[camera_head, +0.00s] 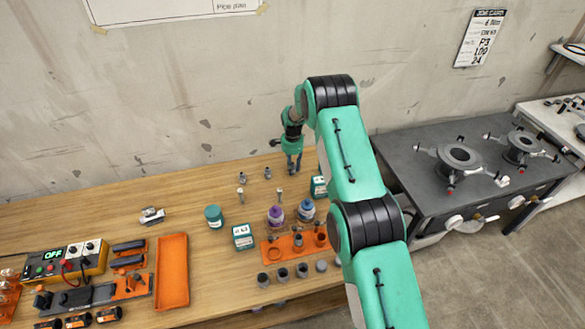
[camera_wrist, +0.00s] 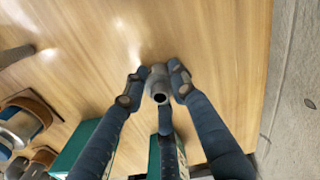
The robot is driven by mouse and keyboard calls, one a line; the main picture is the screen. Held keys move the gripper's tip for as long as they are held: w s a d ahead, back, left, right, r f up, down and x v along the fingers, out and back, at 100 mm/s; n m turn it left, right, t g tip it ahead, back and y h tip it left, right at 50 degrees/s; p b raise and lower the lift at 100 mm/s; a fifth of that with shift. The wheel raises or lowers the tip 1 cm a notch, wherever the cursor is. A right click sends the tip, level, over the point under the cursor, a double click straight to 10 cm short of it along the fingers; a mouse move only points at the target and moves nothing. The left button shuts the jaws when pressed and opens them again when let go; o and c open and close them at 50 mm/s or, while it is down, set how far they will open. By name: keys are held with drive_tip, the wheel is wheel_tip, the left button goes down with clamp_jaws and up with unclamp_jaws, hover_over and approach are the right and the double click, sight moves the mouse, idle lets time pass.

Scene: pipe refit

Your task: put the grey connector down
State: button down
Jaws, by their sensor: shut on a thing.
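The grey connector (camera_wrist: 159,84) is a small pipe piece with a dark round opening. In the wrist view it sits between the fingertips of my gripper (camera_wrist: 157,92), which are shut on it. The wooden table top lies beneath it; I cannot tell whether it touches the wood. In the head view my gripper (camera_head: 293,166) points down near the back edge of the table (camera_head: 110,205), close to the wall. The connector is too small to make out there.
Small metal fittings (camera_head: 267,173) stand left of my gripper. A teal box (camera_head: 318,187), purple-topped jar (camera_head: 275,215) and blue-topped jar (camera_head: 307,209) stand in front. An orange holder (camera_head: 285,248) lies nearer. The wood around the held connector is clear.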

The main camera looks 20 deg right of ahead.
sight(293, 163)
drive_tip(key=c, duration=1.4)
unclamp_jaws()
wheel_tip(293, 163, up, 12)
drive_tip(key=shift+r+p, duration=0.1)
drive_tip(key=shift+p, duration=0.35)
